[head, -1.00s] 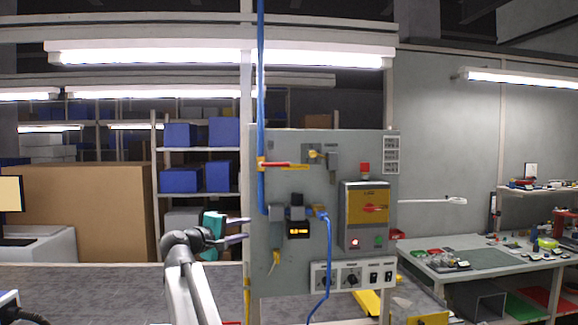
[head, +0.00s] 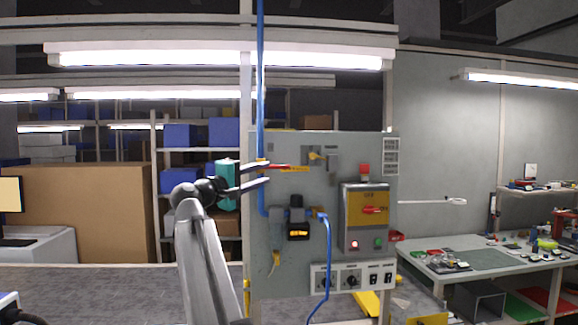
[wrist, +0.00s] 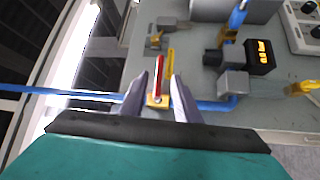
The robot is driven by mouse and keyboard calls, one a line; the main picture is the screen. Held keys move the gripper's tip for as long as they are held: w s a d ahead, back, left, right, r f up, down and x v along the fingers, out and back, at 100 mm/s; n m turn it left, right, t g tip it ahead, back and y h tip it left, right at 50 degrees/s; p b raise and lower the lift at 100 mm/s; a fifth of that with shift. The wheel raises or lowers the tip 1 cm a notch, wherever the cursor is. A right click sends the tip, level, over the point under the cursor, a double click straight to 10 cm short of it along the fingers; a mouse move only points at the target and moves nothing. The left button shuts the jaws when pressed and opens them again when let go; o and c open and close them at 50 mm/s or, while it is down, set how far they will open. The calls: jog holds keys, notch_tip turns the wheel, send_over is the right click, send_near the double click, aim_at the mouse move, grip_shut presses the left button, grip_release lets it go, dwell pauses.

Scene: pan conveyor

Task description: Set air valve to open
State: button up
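The air valve has a red lever (head: 285,167) and sits on the blue vertical pipe (head: 261,110) at the panel's left side. The lever lies roughly horizontal, across the pipe. In the wrist view, the red lever (wrist: 158,82) rises from a yellow valve body (wrist: 158,102), with a yellow strip (wrist: 171,62) beside it. My gripper (head: 268,171) is open at the lever's left part. In the wrist view, my gripper's fingers (wrist: 160,75) stand on either side of the lever, with visible gaps. Whether they are level with it in depth is unclear.
The grey panel (head: 270,285) carries a brass fitting (head: 315,156), a black unit with a lit display (head: 298,229), a yellow switch box (head: 364,218) and a knob strip (head: 345,277). A blue hose (head: 329,260) hangs in front. A workbench (head: 430,268) stands right.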

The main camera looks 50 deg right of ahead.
aim_at(283, 166)
jog(key=shift+w+d+r+p, duration=0.25)
jog(key=shift+d+p, duration=0.45)
jog(key=shift+d, duration=1.55)
jog(key=shift+w+d+r+p, duration=0.1)
jog(key=shift+d+r+p, duration=0.5)
jog(key=shift+d, duration=1.65)
jog(key=shift+w+d+r+p, duration=0.15)
jog(key=shift+d+p, duration=0.7)
jog(key=shift+d, duration=1.4)
grip_shut()
